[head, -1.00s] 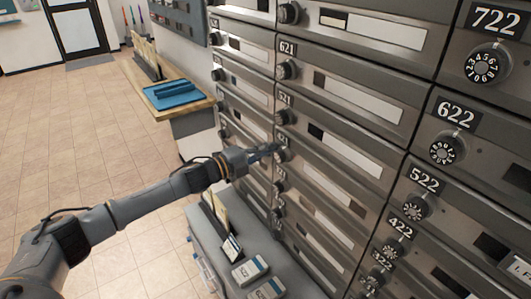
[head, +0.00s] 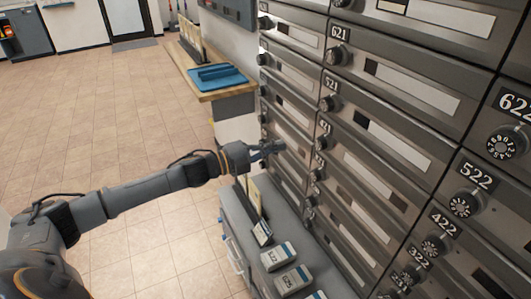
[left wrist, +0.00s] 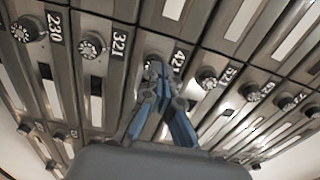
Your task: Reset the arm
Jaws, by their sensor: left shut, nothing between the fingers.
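My left gripper (head: 276,147) reaches in from the left in the head view, in front of the grey metal mailbox wall (head: 400,110). Its fingers are closed together and hold nothing. In the left wrist view, the closed blue-grey fingertips (left wrist: 157,72) overlap the knob by the 421 label (left wrist: 180,58). In the head view the fingertips stand apart from the knob column under mailbox label 621 (head: 339,33). My right gripper is not in view.
A grey cabinet (head: 243,215) below holds several small labelled boxes (head: 279,256) and upright envelopes (head: 252,196). A wooden counter with a blue tray (head: 217,77) stands behind. The tiled floor (head: 100,130) at left is clear.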

